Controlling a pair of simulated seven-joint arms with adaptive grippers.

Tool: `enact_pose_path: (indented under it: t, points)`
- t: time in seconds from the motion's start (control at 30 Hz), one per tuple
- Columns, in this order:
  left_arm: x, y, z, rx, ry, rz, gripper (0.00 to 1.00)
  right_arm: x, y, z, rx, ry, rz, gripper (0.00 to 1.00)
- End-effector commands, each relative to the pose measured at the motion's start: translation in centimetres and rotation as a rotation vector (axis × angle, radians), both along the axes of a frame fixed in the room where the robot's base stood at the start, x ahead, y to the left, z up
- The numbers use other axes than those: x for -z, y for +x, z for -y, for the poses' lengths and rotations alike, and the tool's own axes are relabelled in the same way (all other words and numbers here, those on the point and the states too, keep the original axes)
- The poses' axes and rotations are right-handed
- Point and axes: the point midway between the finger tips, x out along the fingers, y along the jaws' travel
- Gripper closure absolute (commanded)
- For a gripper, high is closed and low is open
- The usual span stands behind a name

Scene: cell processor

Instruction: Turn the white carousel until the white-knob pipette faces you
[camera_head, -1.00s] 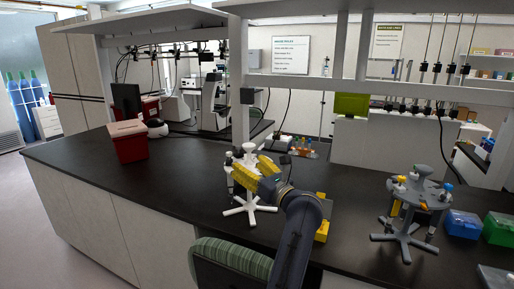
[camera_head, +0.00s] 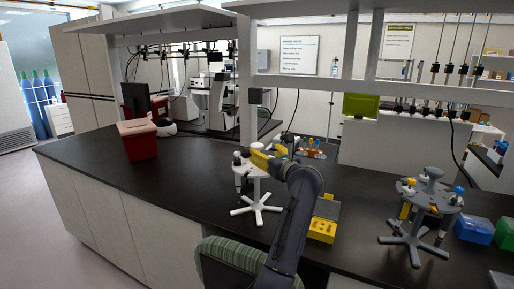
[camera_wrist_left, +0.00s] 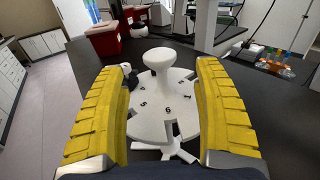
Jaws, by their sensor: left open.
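The white carousel (camera_head: 257,205) stands upright on the black bench on its spread feet. In the left wrist view its round plate (camera_wrist_left: 155,122) carries dark numbers and a white central knob (camera_wrist_left: 160,60). My right gripper is out of view.
A grey carousel (camera_head: 425,200) with several pipettes stands to the right, beside blue (camera_head: 474,229) and green boxes. A yellow and grey box (camera_head: 323,228) sits right of my left arm. A red bin (camera_head: 138,141) stands at the left. A green chair (camera_head: 235,255) is in front.

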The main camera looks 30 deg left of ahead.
Motion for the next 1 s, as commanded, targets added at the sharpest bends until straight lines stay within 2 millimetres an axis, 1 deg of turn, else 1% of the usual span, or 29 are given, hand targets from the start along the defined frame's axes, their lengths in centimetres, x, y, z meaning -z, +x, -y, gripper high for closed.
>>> enact_pose_path:
  t: [0.03,0.2,0.43,0.7,1.0]
  points:
    - [-0.1,0.4,-0.9,-0.004,0.002,0.0,0.31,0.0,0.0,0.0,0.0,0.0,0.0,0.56]
    - [-0.1,1.8,-3.1,-0.002,0.002,0.0,0.31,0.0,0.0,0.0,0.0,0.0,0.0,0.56]
    - [-0.1,3.1,-5.2,-0.001,0.0,0.001,0.31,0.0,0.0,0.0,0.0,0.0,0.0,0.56]
    - [0.0,3.6,-6.0,-0.001,0.001,0.001,0.31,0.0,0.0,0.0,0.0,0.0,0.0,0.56]
    - [0.0,3.6,-6.0,-0.001,-0.001,0.001,0.32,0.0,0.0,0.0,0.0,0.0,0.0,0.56]
